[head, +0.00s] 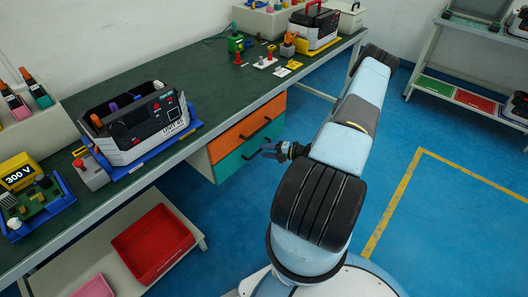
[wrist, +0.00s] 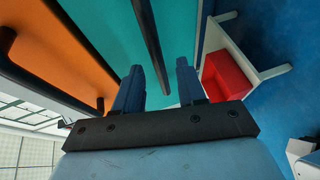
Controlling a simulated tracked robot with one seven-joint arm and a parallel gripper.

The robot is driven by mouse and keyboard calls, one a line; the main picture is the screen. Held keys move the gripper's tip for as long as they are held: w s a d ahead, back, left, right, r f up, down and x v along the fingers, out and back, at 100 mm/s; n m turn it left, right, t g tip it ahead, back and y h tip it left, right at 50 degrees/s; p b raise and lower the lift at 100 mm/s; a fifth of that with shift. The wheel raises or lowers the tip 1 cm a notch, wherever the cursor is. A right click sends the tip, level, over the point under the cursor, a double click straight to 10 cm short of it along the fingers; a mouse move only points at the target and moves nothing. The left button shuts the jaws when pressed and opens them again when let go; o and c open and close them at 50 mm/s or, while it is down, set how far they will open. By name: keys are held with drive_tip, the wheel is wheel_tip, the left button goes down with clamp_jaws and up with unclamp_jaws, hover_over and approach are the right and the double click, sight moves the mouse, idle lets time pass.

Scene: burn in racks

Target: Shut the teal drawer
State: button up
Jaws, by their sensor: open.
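The teal drawer (head: 240,158) is the lower of two drawers under the green bench, below an orange drawer (head: 248,128). Its front fills the upper middle of the wrist view (wrist: 105,25), with its black bar handle (wrist: 150,45). How far it stands out from the cabinet is hard to tell. My gripper (head: 272,150) is beside the right part of the teal front, facing it. In the wrist view my gripper (wrist: 160,68) is open, and the handle runs between its two blue fingers in the picture. Contact cannot be made out.
The bench (head: 190,85) carries a black and white instrument case (head: 140,125) on a blue tray. A red bin (head: 152,242) sits on the low shelf, left of the drawers; it also shows in the wrist view (wrist: 228,75). Blue floor (head: 400,185) is open to the right.

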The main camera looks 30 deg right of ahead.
drive_tip(key=v, duration=1.2)
drive_tip(key=w+a+r+n+g+h, duration=0.1)
drive_tip(key=a+r+n+g, duration=0.35)
drive_tip(key=r+n, duration=0.55)
drive_tip(key=a+r+n+g+h, duration=0.1)
drive_tip(key=a+r+n+g, duration=0.2)
drive_tip(key=a+r+n, duration=0.75)
drive_tip(key=w+r+n+g+h, duration=0.1)
drive_tip(key=r+n+g, duration=0.35)
drive_tip(key=r, duration=1.15)
drive_tip(key=s+a+r+n+t+h, duration=0.3)
drive_tip(key=s+a+r+n, duration=0.3)
drive_tip(key=s+r+n, duration=0.4)
drive_tip(key=s+a+r+n+t+h, duration=0.3)
drive_tip(key=s+a+r+n, duration=0.3)
drive_tip(key=s+r+n, duration=0.5)
drive_tip(key=shift+a+r+h, duration=0.15)
drive_tip(key=shift+r+h, duration=0.3)
drive_tip(key=shift+h, duration=0.45)
